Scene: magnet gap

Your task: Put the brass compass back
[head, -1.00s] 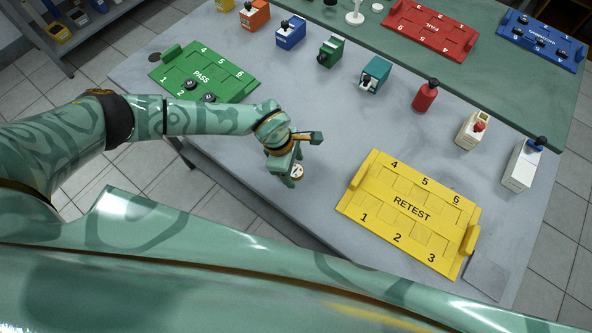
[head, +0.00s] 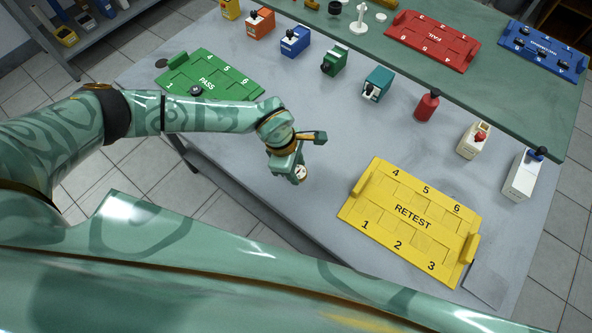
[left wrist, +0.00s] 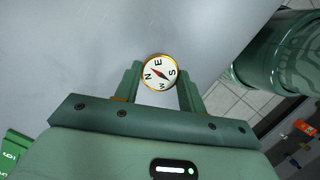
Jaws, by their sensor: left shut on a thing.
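The brass compass (left wrist: 160,73) has a white dial with N, E, S, W letters, a red and dark needle and a brass rim. In the left wrist view it sits between the two fingers of my left gripper (left wrist: 160,88), which is shut on it. In the head view the left gripper (head: 298,173) is over the grey table near its front edge, left of the yellow RETEST tray (head: 350,208). The compass shows there as a small pale disc (head: 301,172) below the fingers. My right gripper is not in view.
A green PASS tray (head: 240,83) is at the left, partly behind my arm. Small coloured devices, a red bottle (head: 427,107) and white boxes (head: 522,176) line the table. A red FAIL tray (head: 433,40) and a blue tray (head: 543,45) stand on the green shelf. The table's middle is clear.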

